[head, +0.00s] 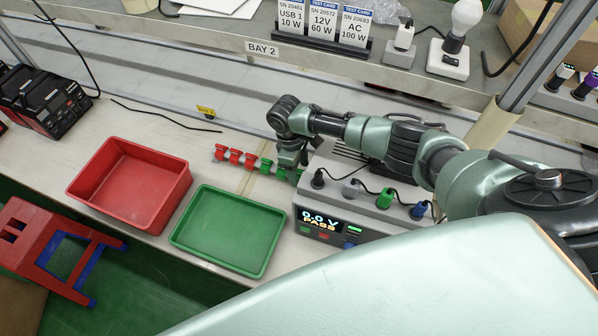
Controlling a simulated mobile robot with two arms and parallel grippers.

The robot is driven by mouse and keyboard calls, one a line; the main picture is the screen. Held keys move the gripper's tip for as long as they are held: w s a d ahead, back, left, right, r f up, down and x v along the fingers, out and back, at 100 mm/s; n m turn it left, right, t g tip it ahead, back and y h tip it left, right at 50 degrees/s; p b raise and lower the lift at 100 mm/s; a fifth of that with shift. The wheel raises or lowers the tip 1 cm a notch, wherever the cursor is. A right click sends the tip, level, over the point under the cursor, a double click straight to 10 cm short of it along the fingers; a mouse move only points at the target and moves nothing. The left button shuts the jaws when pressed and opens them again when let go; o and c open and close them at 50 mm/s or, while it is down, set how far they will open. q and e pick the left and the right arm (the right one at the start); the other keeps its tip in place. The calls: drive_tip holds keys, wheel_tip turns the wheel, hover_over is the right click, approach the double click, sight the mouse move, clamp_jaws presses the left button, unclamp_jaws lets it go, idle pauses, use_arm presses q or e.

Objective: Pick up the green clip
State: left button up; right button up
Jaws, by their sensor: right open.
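A row of small clips stands on the bench in the head view, left of the grey test unit. The red clips (235,156) are at the left end of the row. The green clips (266,166) continue to the right, toward the test unit. My right gripper (290,163) points down over the right end of the row, open, close to the green clips there. It partly hides them, and I cannot tell whether its fingers are around one or touch it. My left gripper is not in view.
A red bin (130,185) and a green tray (228,232) stand left of the test unit (335,222), which has plugs on top. A shelf (215,45) with test cards and a bulb runs behind. A yellow tag (205,111) stands behind the clips.

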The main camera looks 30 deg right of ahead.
drive_tip(key=shift+a, duration=0.1)
drive_tip(key=shift+c, duration=0.3)
clamp_jaws()
drive_tip(key=shift+r, duration=0.2)
